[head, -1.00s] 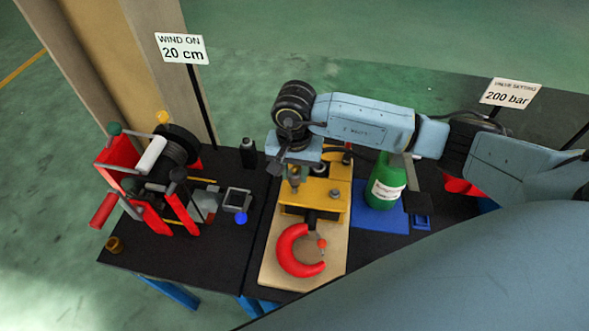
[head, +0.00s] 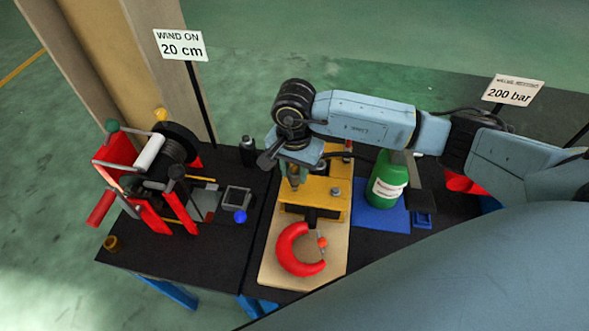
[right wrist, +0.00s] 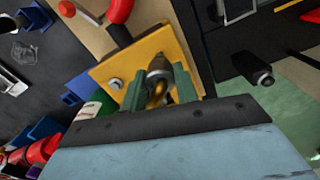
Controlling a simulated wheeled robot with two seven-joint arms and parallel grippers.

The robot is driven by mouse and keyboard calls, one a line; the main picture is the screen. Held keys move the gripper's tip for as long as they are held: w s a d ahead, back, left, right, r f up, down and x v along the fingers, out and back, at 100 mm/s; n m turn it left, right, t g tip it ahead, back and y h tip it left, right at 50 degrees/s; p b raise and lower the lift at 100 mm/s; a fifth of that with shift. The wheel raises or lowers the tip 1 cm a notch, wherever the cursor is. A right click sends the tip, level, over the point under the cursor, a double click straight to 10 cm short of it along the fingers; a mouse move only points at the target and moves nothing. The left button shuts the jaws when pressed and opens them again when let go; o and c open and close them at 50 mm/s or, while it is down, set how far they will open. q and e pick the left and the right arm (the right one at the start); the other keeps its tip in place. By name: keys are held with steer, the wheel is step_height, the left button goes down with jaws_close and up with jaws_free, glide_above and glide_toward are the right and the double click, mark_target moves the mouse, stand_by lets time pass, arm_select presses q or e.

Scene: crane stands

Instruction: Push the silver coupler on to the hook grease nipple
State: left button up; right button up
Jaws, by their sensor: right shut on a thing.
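My right gripper (head: 293,180) points down over the left part of the yellow hook block (head: 318,206). In the right wrist view, its two green fingers (right wrist: 158,90) are shut on the silver coupler (right wrist: 159,66), with a brass-coloured part below it. The coupler is at the yellow block's face. The grease nipple is hidden, so I cannot tell whether the coupler is seated on it. The red hook (head: 288,250) lies on the pale board in front of the block. My left gripper is not in view.
A silver bolt head (right wrist: 115,84) sits on the block beside the fingers. A green bottle (head: 388,182) stands on a blue mat (head: 370,218) to the right. A red winch (head: 150,185) stands to the left.

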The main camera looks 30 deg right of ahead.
mark_target(294, 166)
steer(key=shift+f+b, duration=1)
stand_by(0.3)
steer(key=o, duration=1.1)
steer(key=shift+r+p, duration=1.45)
steer(key=shift+r, duration=1.1)
step_height(294, 166, up, 13)
steer(key=shift+r+b, duration=0.2)
steer(key=shift+b, duration=0.55)
